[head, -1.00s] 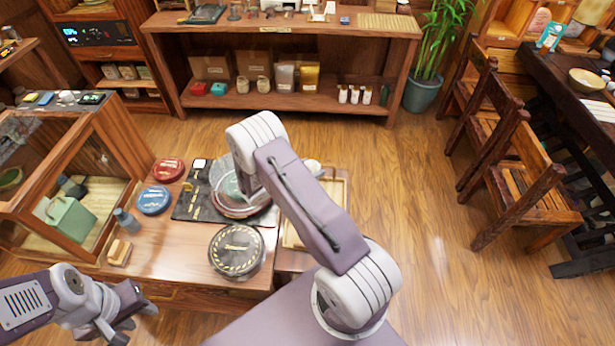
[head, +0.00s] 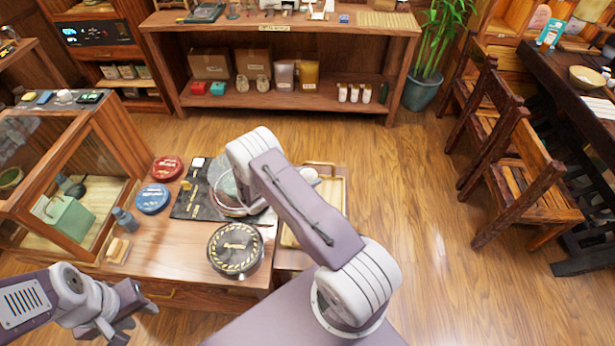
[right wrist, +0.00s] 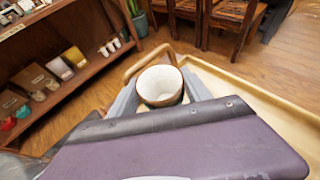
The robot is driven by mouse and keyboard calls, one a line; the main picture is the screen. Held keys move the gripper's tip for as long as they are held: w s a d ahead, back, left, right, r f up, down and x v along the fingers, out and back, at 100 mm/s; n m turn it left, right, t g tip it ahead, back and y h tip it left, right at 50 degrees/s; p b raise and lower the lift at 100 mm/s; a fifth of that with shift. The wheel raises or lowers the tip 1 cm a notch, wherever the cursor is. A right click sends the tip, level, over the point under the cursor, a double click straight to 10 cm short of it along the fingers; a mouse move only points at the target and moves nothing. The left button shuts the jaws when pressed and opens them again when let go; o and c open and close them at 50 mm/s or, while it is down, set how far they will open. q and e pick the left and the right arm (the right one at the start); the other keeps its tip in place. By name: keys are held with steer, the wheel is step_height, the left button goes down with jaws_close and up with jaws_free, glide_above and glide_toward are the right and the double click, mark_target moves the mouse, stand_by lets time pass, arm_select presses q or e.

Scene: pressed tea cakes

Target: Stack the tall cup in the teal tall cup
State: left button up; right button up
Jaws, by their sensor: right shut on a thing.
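In the right wrist view, a round cup (right wrist: 160,84) with a white inside and a brown rim stands between the fingers of my right gripper (right wrist: 163,92). The gripper is shut on it, over or in a pale wooden tray (right wrist: 245,108). In the head view my right arm hides most of that gripper; a small white shape (head: 309,175) by the tray may be the cup. I cannot make out a separate teal tall cup in either view. My left gripper (head: 137,322) is open and empty at the lower left, in front of the counter.
A dark mat (head: 186,206) holds round items partly behind my right arm. A glass-sided cabinet (head: 70,180) stands left. Floor right of the tray is clear.

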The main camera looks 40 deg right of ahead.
steer(key=o, duration=1.4)
steer(key=shift+o, duration=0.2)
steer(key=shift+r+p, duration=0.65)
steer(key=shift+p, duration=0.15)
steer(key=f+b+v, duration=0.1)
steer(key=b+v, duration=0.1)
steer(key=v, duration=0.9)
steer(key=s+a+r+m+g+y, duration=0.25)
steer(key=s+m+g+y, duration=0.2)
steer(key=s+m, duration=0.5)
steer(key=s+a+r+m+t+y, duration=0.3)
steer(key=s+a+r+m+y, duration=0.2)
steer(key=a+m+y, duration=0.3)
steer(key=s+m, duration=0.1)
steer(key=m, duration=0.2)
steer(key=shift+r, duration=0.4)
